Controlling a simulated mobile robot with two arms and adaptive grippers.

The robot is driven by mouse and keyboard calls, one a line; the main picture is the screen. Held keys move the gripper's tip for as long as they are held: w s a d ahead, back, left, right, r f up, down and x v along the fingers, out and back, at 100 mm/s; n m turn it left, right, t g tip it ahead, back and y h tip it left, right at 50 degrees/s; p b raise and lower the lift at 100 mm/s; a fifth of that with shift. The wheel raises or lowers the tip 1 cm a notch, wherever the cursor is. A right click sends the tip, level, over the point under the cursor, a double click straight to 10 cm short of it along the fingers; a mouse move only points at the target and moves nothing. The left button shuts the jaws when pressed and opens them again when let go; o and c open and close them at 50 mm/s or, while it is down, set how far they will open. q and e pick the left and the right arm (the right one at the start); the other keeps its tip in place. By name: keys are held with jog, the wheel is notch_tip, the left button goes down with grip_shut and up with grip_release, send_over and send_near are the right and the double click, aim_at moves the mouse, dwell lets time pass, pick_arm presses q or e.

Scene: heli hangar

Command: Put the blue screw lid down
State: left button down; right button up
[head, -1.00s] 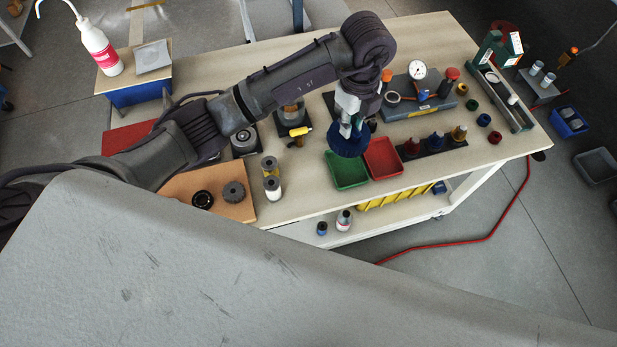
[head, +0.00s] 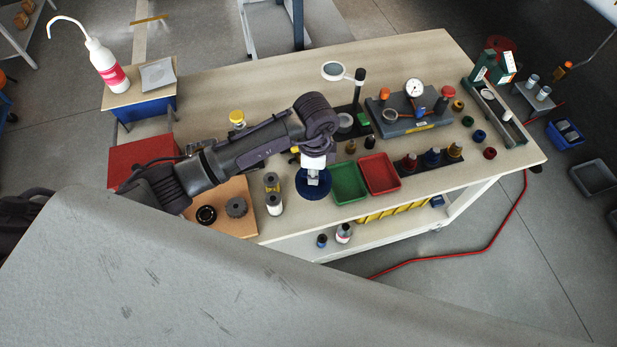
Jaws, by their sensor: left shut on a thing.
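My gripper and wrist hide the lid's middle and upper edge. My right gripper does not show.
The green tray (head: 335,184) and red tray (head: 365,175) stand just right of the lid. The workbench (head: 215,95) has bare room at the back.

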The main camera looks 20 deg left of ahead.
pick_arm(q)
jog(key=shift+s+a+f, duration=0.25)
jog(key=shift+a+f, duration=0.15)
jog(key=shift+a, duration=0.15)
notch_tip(320, 180, down, 3)
jog(key=shift+f+p, duration=0.15)
jog(key=shift+p, duration=0.35)
jog(key=shift+f, duration=0.3)
jog(key=shift+f, duration=0.1)
jog(key=shift+f, duration=0.1)
jog(key=c, duration=1.1)
grip_release()
